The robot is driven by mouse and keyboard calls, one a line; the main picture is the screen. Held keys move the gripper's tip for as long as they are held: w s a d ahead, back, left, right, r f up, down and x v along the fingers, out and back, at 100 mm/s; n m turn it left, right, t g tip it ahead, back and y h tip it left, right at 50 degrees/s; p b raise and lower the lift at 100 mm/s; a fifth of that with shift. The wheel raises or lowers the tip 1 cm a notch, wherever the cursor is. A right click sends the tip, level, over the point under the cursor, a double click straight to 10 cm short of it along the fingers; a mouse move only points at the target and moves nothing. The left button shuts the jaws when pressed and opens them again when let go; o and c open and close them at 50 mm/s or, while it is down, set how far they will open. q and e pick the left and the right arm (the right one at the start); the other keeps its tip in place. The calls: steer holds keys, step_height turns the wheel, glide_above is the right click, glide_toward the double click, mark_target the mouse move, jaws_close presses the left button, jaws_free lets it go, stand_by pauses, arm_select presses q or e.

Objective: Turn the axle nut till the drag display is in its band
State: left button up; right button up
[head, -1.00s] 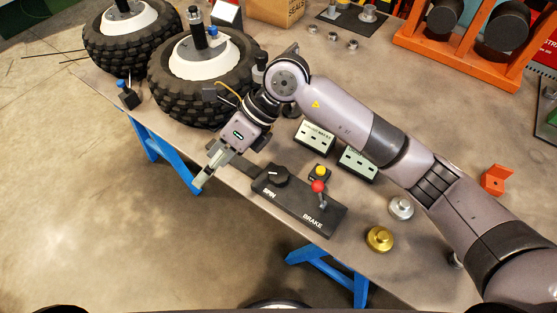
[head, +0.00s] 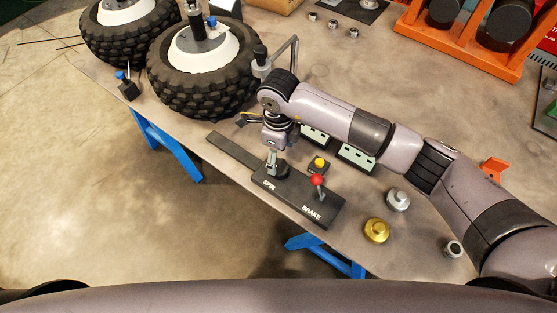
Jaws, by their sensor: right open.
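The nearer wheel (head: 200,97) lies flat on the bench with a white hub (head: 222,55) and a dark axle post (head: 194,14) standing from it. A blue-topped part (head: 211,21) is beside the post; the axle nut itself is too small to make out. Two pale display boxes, one (head: 314,139) left and one (head: 357,158) right, are partly behind my right arm, their readings unreadable. My right gripper (head: 272,166) points down, open, at the SPIN knob (head: 281,171) on the black control box (head: 291,192); contact is unclear. My left gripper is out of view.
A red-topped BRAKE lever (head: 317,181) and yellow button (head: 319,163) are close right of the gripper. Gold (head: 376,230) and silver (head: 398,200) knobbed pieces stand near the front edge. A second wheel (head: 122,38) and an orange rack (head: 465,45) are farther back.

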mark_target(279, 166)
step_height(279, 166, down, 6)
steer(key=shift+r+p, duration=0.1)
steer(key=shift+p, duration=0.3)
steer(key=shift+c, duration=0.3)
steer(key=c, duration=1.1)
